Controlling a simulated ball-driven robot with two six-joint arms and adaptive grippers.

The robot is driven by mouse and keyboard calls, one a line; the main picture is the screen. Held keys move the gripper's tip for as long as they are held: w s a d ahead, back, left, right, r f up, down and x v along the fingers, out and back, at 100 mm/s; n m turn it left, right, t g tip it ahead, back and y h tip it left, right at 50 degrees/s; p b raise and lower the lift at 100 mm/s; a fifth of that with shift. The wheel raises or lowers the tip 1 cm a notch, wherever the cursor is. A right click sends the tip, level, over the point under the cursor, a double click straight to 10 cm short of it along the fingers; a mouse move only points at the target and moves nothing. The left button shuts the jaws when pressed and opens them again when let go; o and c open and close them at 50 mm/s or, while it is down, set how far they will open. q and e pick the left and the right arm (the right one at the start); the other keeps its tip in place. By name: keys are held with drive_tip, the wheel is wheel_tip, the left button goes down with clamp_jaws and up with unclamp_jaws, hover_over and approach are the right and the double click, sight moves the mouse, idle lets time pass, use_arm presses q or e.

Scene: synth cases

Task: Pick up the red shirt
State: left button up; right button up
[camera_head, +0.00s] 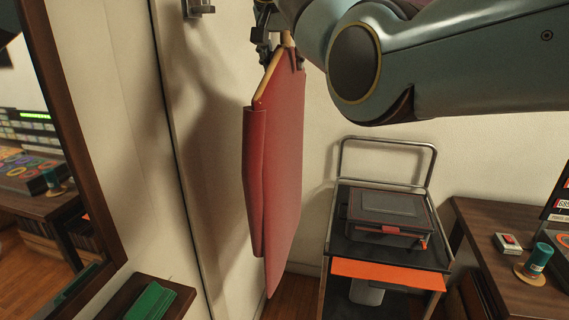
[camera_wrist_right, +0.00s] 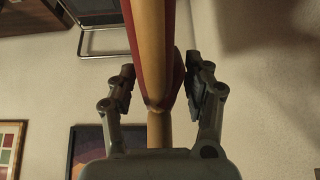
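The red shirt (camera_head: 285,165) hangs folded on a wooden hanger (camera_head: 268,75) in the middle of the head view, clear of the floor and in front of the wall. My right gripper (camera_head: 281,52), whose arm comes in from the upper right, is at the hanger's top. In the right wrist view my right gripper (camera_wrist_right: 161,85) has its fingers on both sides of the wooden hanger (camera_wrist_right: 158,120), with red cloth (camera_wrist_right: 180,65) alongside. My left gripper is not in view.
A metal wall hook (camera_head: 197,7) at the top left is empty. A cart (camera_head: 390,270) with a dark case (camera_head: 388,212) stands right of the shirt. A wooden desk (camera_head: 490,225) is at the far right. A mirror (camera_head: 75,150) and a shelf with green cloth (camera_head: 150,300) are at left.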

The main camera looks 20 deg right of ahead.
clamp_jaws()
drive_tip(key=shift+r, duration=0.15)
